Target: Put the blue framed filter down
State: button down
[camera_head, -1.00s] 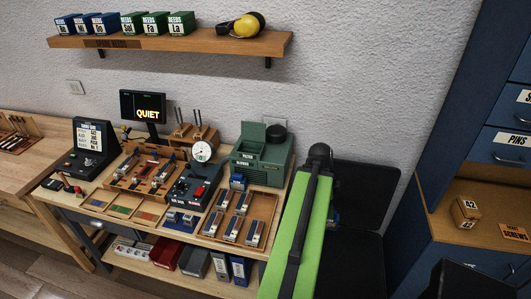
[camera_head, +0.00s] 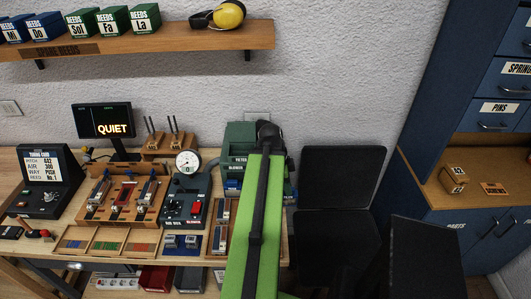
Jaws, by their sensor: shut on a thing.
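My green arm link (camera_head: 254,225) reaches over the right end of the workbench, with a black joint (camera_head: 268,132) at its far end. My gripper is not visible; it may be behind the arm. I cannot pick out the blue framed filter for certain. A small blue item (camera_head: 233,187) sits in front of the green blower (camera_head: 238,140), which has a FILTER label and is partly covered by my arm. I cannot tell whether that item is the filter or whether it touches anything.
The bench holds a tuning box (camera_head: 48,185), a QUIET display (camera_head: 103,121), a wooden tool tray (camera_head: 122,200), a gauge (camera_head: 188,162) and a control box (camera_head: 186,202). A shelf (camera_head: 140,45) hangs above. Dark panels (camera_head: 340,178) stand right of my arm, then a blue drawer cabinet (camera_head: 495,85).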

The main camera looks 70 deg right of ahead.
jog(key=shift+w, duration=0.2)
jog(key=w+d+r+p, duration=0.1)
jog(key=d+r+p, duration=0.5)
jog(key=r+p, duration=0.5)
jog(key=d+r+p, duration=0.5)
jog(key=r+p, duration=0.5)
jog(key=w+d+f+b, duration=0.1)
jog(key=w+f+b, duration=0.2)
jog(key=w+d+f+b, duration=0.1)
jog(key=w+f+b, duration=0.3)
jog(key=w+d+f+b, duration=0.1)
jog(key=w+f+b, duration=0.3)
jog(key=shift+w+d+f, duration=0.2)
jog(key=shift+r, duration=0.1)
jog(key=c, duration=1.7)
grip_release()
jog(key=shift+c, duration=0.2)
jog(key=o, duration=0.4)
jog(key=shift+o, duration=0.2)
